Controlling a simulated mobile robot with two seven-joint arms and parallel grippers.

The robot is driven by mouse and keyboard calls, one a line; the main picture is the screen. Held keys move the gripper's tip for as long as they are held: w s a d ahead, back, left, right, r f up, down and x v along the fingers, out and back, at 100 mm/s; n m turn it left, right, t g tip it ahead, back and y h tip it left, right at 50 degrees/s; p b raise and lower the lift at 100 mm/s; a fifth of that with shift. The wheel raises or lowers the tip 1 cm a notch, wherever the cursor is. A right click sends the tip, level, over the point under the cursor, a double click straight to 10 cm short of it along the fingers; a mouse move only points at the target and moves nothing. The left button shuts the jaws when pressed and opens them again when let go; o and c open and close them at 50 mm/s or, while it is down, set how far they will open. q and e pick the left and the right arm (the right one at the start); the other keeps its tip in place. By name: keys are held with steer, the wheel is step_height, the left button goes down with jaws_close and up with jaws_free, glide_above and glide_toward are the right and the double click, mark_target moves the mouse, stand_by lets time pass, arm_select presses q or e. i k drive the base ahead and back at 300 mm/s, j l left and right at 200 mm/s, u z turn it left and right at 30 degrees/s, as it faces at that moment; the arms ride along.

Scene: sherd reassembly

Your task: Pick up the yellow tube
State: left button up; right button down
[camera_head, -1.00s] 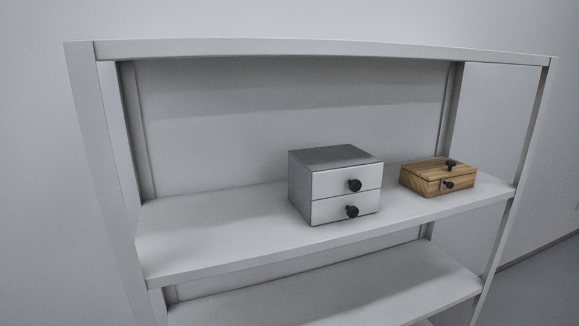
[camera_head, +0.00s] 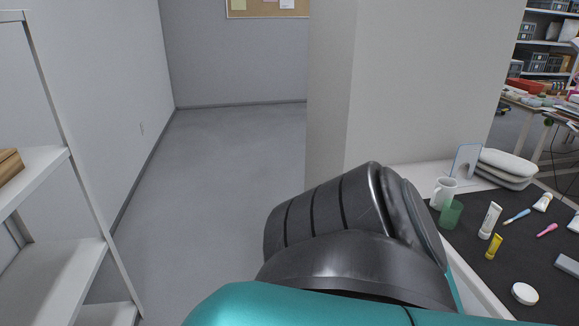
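A small yellow tube (camera_head: 494,246) lies on the black mat of the table at the right of the head view. A larger white tube (camera_head: 490,220) is just behind it, and a green cup (camera_head: 451,213) is to its left. Part of my own arm, dark grey and teal, fills the lower middle of the view, left of the table. Neither of my grippers shows, so I cannot see whether they are open or shut.
A table with a black mat (camera_head: 473,267) holds a white mug (camera_head: 443,192), a round white lid (camera_head: 524,293), a blue brush (camera_head: 516,216) and a pink item (camera_head: 547,230). A pillar (camera_head: 400,90) stands behind. Floor (camera_head: 215,190) is open at left, beside a white shelf (camera_head: 75,270).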

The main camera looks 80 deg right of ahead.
mark_target(493, 246)
steer(key=z, duration=3.9)
